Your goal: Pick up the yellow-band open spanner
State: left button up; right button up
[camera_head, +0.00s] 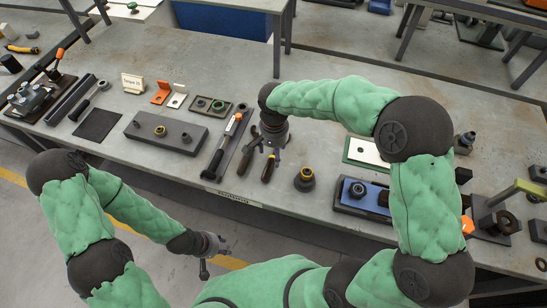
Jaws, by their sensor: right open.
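Two dark hand tools lie near the table's front middle, one to the left (250,146) and one (268,170) with an orange-brown end just below my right gripper. Either may be the yellow-band open spanner; the band is too small to make out, and my gripper partly covers the tools. My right gripper (273,150) is open and points down over them, with nothing visibly held. My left gripper (214,262) hangs in front of the table edge, over the floor, its fingers apart and empty.
A long tool with an orange part (222,146) lies left of the gripper on a dark strip. A grey block (166,132) stands further left. A dark round part with a yellow ring (304,179) and a blue fixture (363,194) stand to the right.

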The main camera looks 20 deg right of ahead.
aim_at(273, 162)
jog(key=shift+w+a+f+b, duration=0.1)
jog(key=shift+f+b, duration=0.35)
jog(key=shift+f, duration=1.15)
jog(key=shift+a+f+b, duration=0.1)
jog(key=shift+f+b, duration=0.3)
jog(key=shift+f, duration=1.2)
jog(key=shift+r, duration=0.1)
grip_shut()
